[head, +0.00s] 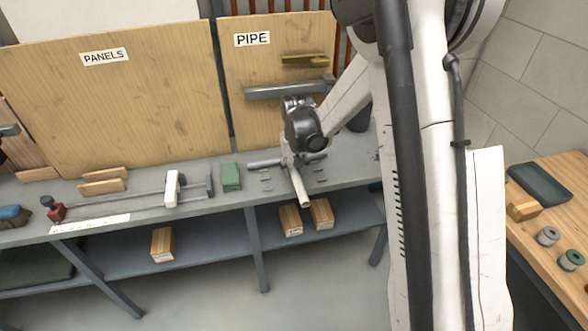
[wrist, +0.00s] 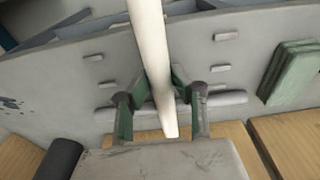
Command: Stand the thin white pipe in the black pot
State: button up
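My gripper (head: 290,157) is over the bench below the PIPE sign. In the wrist view its two green-padded fingertips (wrist: 163,84) are closed on both sides of the thin white pipe (wrist: 150,40). In the head view the pipe (head: 300,188) is tilted, with its near end out past the bench's front edge. The black pot (head: 360,120) stands at the back of the bench, right of my gripper and partly hidden by my arm. A dark cylinder at the lower left of the wrist view appears to be the same pot (wrist: 60,161).
A light pipe (head: 264,164) lies on the bench behind my gripper. A green block (head: 231,177) is to the left. A wooden table (head: 540,238) with spools stands at the right.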

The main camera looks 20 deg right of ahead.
aim_at(295, 171)
jog(key=o, duration=0.4)
jog(key=shift+o, duration=0.2)
jog(key=shift+r+p, duration=0.5)
jog(key=shift+p, duration=0.05)
notch_tip(295, 171, up, 12)
jog(key=s+p, duration=0.1)
jog(key=s, duration=0.1)
jog(key=s+r+t, duration=0.3)
jog(key=s+r, duration=0.8)
jog(key=s, duration=0.2)
jog(key=s+t, duration=0.2)
jog(key=s, duration=1.3)
jog(key=shift+s+r+t, duration=0.3)
jog(key=shift+t, duration=0.1)
jog(key=shift+o, duration=0.5)
